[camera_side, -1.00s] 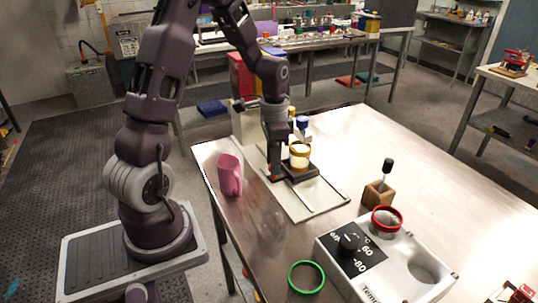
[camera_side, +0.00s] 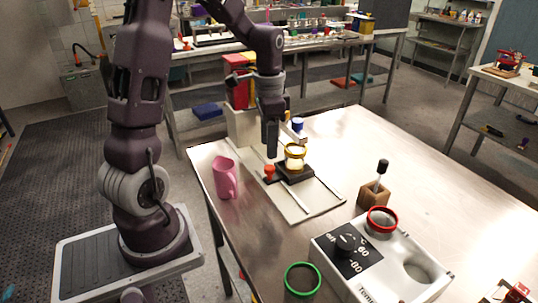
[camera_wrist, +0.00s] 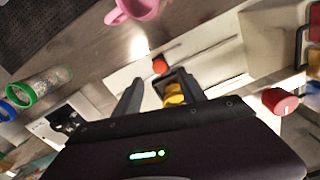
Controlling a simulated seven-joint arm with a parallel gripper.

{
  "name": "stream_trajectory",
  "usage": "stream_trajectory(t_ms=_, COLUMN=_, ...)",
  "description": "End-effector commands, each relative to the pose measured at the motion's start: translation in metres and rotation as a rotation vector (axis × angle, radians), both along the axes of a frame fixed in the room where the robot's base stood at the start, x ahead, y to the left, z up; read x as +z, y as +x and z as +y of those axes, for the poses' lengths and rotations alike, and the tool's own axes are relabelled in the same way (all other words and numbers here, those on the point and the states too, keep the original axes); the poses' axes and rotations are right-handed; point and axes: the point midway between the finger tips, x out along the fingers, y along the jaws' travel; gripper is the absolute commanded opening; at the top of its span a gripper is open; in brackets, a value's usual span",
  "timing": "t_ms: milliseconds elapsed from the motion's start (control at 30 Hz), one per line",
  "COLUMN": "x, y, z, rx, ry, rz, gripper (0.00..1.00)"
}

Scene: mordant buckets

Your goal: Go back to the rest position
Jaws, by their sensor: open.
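My gripper (camera_side: 271,150) hangs open and empty above the white panel (camera_side: 305,207) on the bench, clear of the things below. In the wrist view my gripper (camera_wrist: 159,80) shows its two fingers spread apart. An orange knob (camera_side: 269,172) stands on the panel just below the fingers; it also shows in the wrist view (camera_wrist: 160,66). A yellow-rimmed jar (camera_side: 295,156) stands on a dark platform (camera_side: 295,173) beside the knob. In the wrist view the yellow rim (camera_wrist: 174,96) shows between the fingers, partly hidden.
A pink mug (camera_side: 225,178) stands left of the panel. A wooden block (camera_side: 374,194) with a black-handled tool, a red-rimmed jar (camera_side: 382,220) in a white heating unit (camera_side: 395,268), and a green-rimmed jar (camera_side: 302,281) are at the front.

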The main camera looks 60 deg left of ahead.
Motion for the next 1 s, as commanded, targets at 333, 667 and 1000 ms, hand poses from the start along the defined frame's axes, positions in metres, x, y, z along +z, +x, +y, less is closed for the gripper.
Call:
stream_trajectory(t_ms=333, x=0.007, y=-0.001, z=-0.001, rx=0.000, ry=0.001, rz=-0.001, gripper=0.48)
stream_trajectory(t_ms=667, x=0.108, y=-0.083, z=-0.122, rx=0.141, ry=0.056, rz=-0.299, gripper=0.48)
stream_trajectory(t_ms=1000, x=0.117, y=-0.161, z=-0.167, rx=0.254, ry=-0.067, rz=-0.486, gripper=0.48)
